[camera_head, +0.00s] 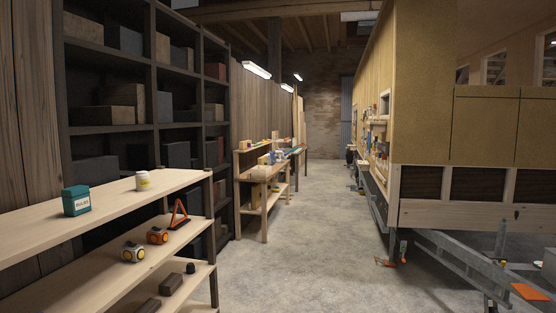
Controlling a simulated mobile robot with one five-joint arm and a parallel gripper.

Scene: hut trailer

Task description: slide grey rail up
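No part of my gripper shows in the head view. Long grey metal bars of the trailer's drawbar (466,260) run diagonally down to the lower right, under the front of the wooden hut trailer (425,110). A short upright grey post (501,238) stands among them at the right. I cannot tell which of these grey parts, if any, is the grey rail. The lower right end of the drawbar is cut off by the picture's edge.
A workbench (263,195) stands farther back. The concrete aisle (310,240) between is clear.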

